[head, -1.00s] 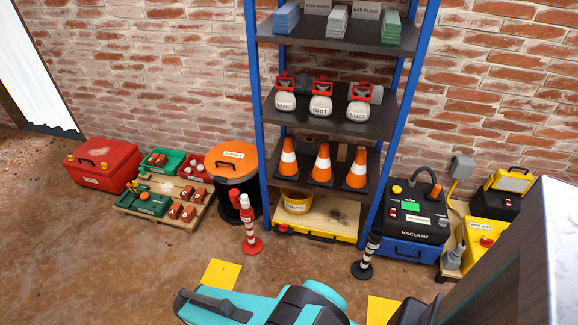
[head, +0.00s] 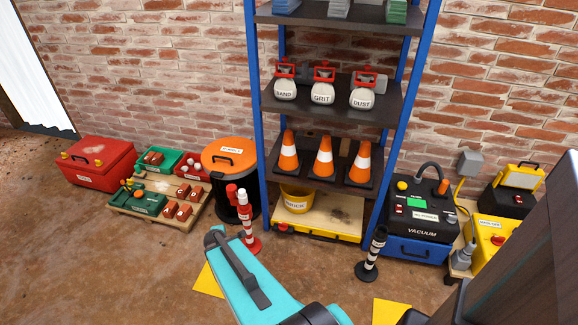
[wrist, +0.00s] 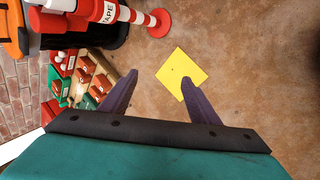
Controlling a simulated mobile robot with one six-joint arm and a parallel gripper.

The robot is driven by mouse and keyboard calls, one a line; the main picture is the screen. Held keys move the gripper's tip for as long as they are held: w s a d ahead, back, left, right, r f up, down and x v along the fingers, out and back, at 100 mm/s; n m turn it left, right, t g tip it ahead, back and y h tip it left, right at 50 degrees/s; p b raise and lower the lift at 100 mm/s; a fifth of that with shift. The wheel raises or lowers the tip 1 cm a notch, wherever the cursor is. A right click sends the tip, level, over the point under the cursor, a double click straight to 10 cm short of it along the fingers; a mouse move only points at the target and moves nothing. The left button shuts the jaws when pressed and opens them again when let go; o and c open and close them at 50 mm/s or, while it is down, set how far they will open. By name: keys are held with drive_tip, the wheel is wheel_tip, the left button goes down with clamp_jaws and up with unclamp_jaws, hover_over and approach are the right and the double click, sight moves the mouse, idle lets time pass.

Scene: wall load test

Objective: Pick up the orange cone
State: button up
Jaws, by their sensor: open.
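Three orange cones with white bands stand upright in a row on a dark shelf of the blue rack: a left cone (head: 289,157), a middle cone (head: 323,161) and a right cone (head: 360,164). No cone is clear in the wrist view. My gripper (wrist: 158,79) shows in the wrist view with its two dark fingers spread and nothing between them. It is apart from the cones, with floor and a yellow floor square (wrist: 181,73) beyond the fingers. The fingers cannot be made out in the head view, where my teal arm is at the bottom.
A red-and-white post (head: 246,222) and a black-and-white post (head: 372,256) stand before the rack (head: 257,150). An orange-lidded bin (head: 230,185) is at its left, a vacuum (head: 425,215) at its right. Weights labelled sand, grit and dust sit above the cones. Open floor lies in front.

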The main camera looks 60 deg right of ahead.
drive_tip(key=w+d+r+n+t+h+b, duration=0.2)
drive_tip(key=d+r+n+b, duration=0.15)
drive_tip(key=d, duration=0.85)
drive_tip(key=n+t+h+b, duration=0.6)
drive_tip(key=n+h+b, duration=0.25)
drive_tip(key=n, duration=0.45)
approach(288, 138)
drive_tip(key=shift+s+a+r+y, duration=0.45)
drive_tip(key=shift+s+a+r, duration=0.15)
drive_tip(key=shift+s, duration=0.15)
drive_tip(key=shift+f, duration=0.1)
drive_tip(key=shift+x, duration=3.55)
drive_tip(key=shift+w+d+f, duration=0.1)
drive_tip(key=shift+w+d, duration=0.35)
drive_tip(key=shift+d, duration=0.15)
drive_tip(key=shift+d, duration=0.1)
